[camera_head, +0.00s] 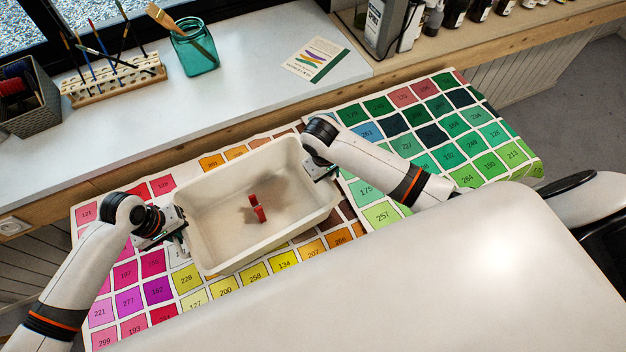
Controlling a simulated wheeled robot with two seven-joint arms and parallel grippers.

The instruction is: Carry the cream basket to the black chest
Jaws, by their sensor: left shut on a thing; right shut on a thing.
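The cream basket (225,256) is a shallow rectangular tub in the middle of the head view, over a cloth of numbered colour swatches. A small red object (257,209) stands inside it on the floor of the tub. My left gripper (184,240) is shut on the basket's left end wall. My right gripper (332,172) is shut on the basket's right end wall. The fingertips of both are partly hidden by the wrists and the rim. I cannot tell whether the basket touches the cloth. No black chest can be made out in view.
The swatch cloth (257,272) lies below the basket. Behind it runs a white counter (250,90) with a brush rack (115,82), a teal jar (195,50), a dark grey crate (30,100) and a card (315,60). Bottles (455,14) stand at the back right. Bare floor (575,90) shows at the right.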

